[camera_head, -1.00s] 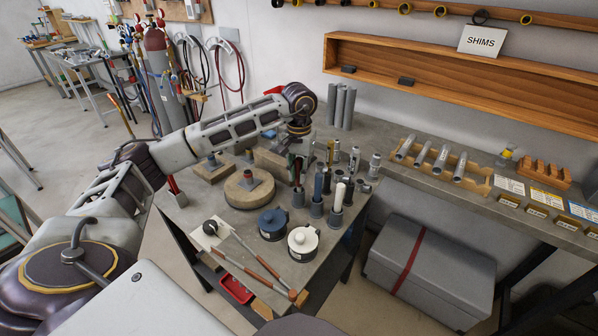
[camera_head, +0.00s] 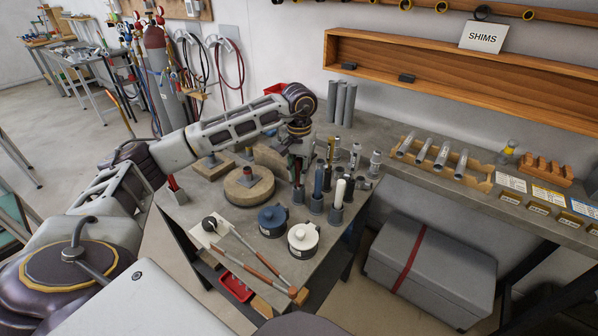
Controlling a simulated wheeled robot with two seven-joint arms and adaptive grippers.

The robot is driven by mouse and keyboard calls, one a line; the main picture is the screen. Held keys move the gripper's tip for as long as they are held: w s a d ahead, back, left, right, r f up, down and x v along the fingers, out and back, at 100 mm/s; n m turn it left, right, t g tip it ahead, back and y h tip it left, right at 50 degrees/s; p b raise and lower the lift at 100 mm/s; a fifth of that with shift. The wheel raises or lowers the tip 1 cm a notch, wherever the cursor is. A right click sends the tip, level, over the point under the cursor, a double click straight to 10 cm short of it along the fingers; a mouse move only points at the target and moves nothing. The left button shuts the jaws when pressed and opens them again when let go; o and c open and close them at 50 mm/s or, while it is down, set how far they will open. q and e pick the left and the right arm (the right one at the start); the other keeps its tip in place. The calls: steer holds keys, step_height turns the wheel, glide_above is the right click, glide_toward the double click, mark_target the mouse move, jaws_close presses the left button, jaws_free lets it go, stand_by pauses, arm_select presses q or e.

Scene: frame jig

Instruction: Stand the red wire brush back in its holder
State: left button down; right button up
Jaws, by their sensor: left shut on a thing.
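My left gripper (camera_head: 299,163) points down over the row of holders on the bench and is shut on the red wire brush (camera_head: 298,173). Only a thin reddish part of the brush shows below the fingers; the rest is hidden by the gripper. A dark cup-like holder (camera_head: 298,196) stands directly under it. The brush looks upright and in line with this holder, but I cannot tell whether its lower end is inside. My right gripper is not in view.
A blue lidded pot (camera_head: 272,219) and a white one (camera_head: 303,236) stand in front. A round wooden block (camera_head: 249,187) is to the left. Several metal fittings (camera_head: 375,164) crowd the right side, and grey tubes (camera_head: 341,104) stand behind. Long rods lie at the front edge.

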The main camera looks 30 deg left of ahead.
arm_select(q)
steer(key=c, duration=1.3)
jaws_free()
steer(key=shift+r, duration=4)
steer(key=shift+r, duration=0.1)
steer(key=shift+r+p, duration=0.5)
steer(key=shift+p, duration=0.15)
step_height(320, 180, up, 4)
steer(key=p, duration=0.4)
steer(key=shift+r, duration=0.25)
step_height(320, 180, up, 7)
steer(key=p, duration=0.7)
glide_above(299, 159)
steer(key=shift+r+p, duration=0.75)
steer(key=shift+p, duration=0.2)
